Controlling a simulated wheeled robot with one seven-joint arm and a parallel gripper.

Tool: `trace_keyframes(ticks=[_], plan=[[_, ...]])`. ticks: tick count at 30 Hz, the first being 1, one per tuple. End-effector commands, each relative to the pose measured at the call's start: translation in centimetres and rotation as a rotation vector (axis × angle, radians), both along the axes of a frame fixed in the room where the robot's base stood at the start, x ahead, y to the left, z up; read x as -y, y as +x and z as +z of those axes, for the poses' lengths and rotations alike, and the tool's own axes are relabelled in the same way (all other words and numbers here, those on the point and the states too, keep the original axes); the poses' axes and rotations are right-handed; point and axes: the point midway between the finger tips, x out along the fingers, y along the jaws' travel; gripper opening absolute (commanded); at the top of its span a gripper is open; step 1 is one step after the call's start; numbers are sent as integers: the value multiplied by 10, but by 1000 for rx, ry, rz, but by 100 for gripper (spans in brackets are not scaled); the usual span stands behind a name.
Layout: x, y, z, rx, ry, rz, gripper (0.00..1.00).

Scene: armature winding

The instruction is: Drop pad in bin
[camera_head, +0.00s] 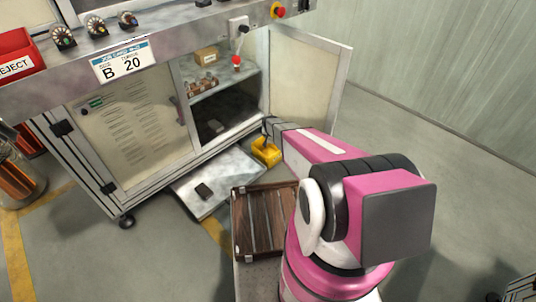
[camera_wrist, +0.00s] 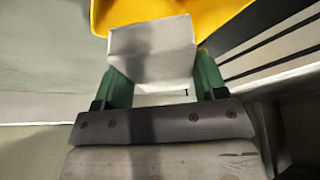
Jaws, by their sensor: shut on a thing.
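In the wrist view, my gripper (camera_wrist: 152,85) has green fingers on either side of a pale grey pad (camera_wrist: 152,45). It is shut on the pad, whose near face tilts up between the fingers. A yellow bin (camera_wrist: 195,12) lies just beyond the pad and is cut off by the top edge. In the head view, the yellow bin (camera_head: 266,153) is low in front of the open cabinet. My gripper (camera_head: 273,127) is close by it, at the far end of my pink arm. The pad cannot be made out there, and the bin's inside is hidden.
An open cabinet (camera_head: 190,70) with a shelf stands behind, its door (camera_head: 312,70) swung right. A brown slatted tray (camera_head: 240,225) is near my arm. Floor at right is clear.

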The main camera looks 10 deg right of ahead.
Motion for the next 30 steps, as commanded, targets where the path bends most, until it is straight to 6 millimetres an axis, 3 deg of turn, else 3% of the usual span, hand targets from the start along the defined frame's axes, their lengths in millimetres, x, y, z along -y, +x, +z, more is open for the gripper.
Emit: trace_keyframes(ticks=[8, 21, 30], plan=[[0, 0, -16, 0, 0, 0, 46], [0, 1, -59, 0, 0, 0, 46], [0, 0, -63, 1, 0, 0, 46]])
